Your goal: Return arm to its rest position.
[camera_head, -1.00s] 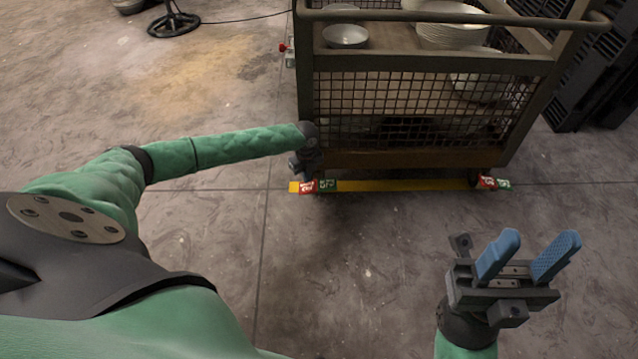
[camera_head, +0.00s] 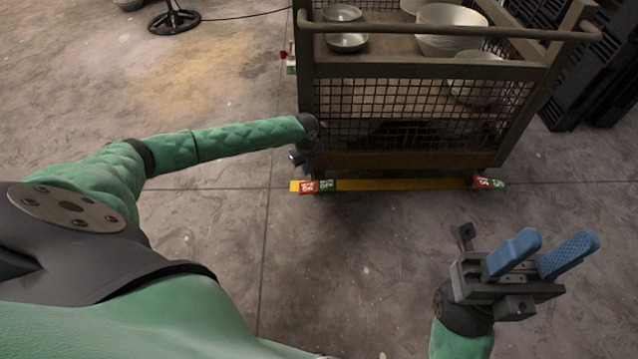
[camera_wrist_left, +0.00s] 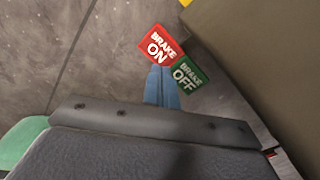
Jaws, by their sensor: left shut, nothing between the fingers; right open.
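My left arm reaches across to the cart's near left corner. Its gripper (camera_head: 305,158) is small and dark there, with its fingers hidden in the head view. The left wrist view shows its blue fingers (camera_wrist_left: 162,86) pressed together and empty, above the floor. Their tips overlap the lower edge of the red BRAKE ON pedal (camera_wrist_left: 155,45) and lie left of the green BRAKE OFF pedal (camera_wrist_left: 188,74); I cannot tell whether they touch. My right gripper (camera_head: 543,254) is at the lower right, its blue fingers apart and empty, clear of the cart.
The wire-sided cart (camera_head: 430,68) stands at top centre and carries bowls, including a white stack (camera_head: 447,27) and a small grey bowl (camera_head: 347,43). Black crates (camera_head: 575,75) stand at the right. Bare floor (camera_head: 370,265) lies between my arms.

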